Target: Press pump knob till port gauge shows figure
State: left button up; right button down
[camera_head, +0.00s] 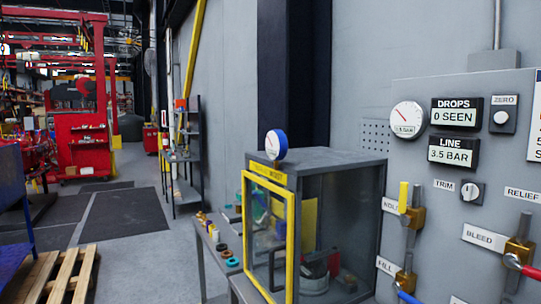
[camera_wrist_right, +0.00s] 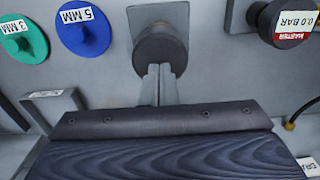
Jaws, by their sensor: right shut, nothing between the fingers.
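In the right wrist view a dark round knob (camera_wrist_right: 160,48) sticks out from a light grey square plate; I cannot read a label on it. My right gripper (camera_wrist_right: 159,72) is shut and empty, its fingertips at the knob's near face. I cannot tell whether they touch or stop just short. A dark gauge (camera_wrist_right: 284,22) with a red "MASTER" label reads 0.0 BAR, upside down. No gauge marked as port is readable. In the head view a round white dial (camera_head: 407,120) appears to read 3.5 BAR. My left gripper is in neither view.
A green 3 MM disc (camera_wrist_right: 22,40) and blue 5 MM disc (camera_wrist_right: 84,27) sit beside the knob. In the head view the wall panel holds a LINE display (camera_head: 453,152) at 3.5 BAR and several valves. A yellow-framed cabinet (camera_head: 330,170) stands left of it.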

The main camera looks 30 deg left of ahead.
jog(key=shift+f, duration=0.2)
jog(key=shift+f+b, duration=1)
jog(key=shift+f, duration=0.3)
jog(key=shift+r+p, duration=1.45)
jog(key=shift+r, duration=0.15)
